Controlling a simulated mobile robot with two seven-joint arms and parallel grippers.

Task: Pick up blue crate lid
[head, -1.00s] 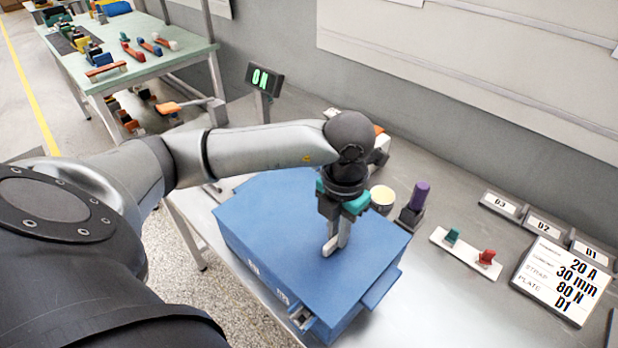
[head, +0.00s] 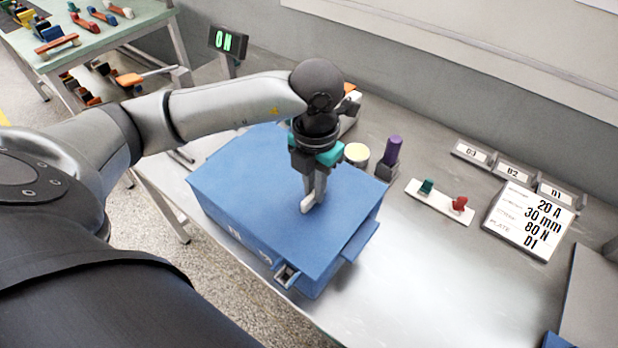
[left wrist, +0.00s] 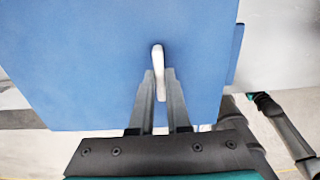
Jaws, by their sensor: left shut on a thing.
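The blue crate lid (head: 270,180) lies flat on top of a blue crate (head: 262,258) on the metal bench. A pale upright handle (left wrist: 158,72) stands on the lid in the left wrist view. My left gripper (head: 312,200) points down over the lid's middle and is shut on this handle; its fingertips (left wrist: 160,85) sit on either side of it. The lid fills most of the left wrist view. I see no gap between lid and crate. My right gripper is not in view.
A cream round pot (head: 357,154) and a purple cylinder (head: 393,152) stand close behind the crate. A white strip (head: 440,201) with green and red pieces and a label card (head: 530,219) lie to the right. The front right bench is clear.

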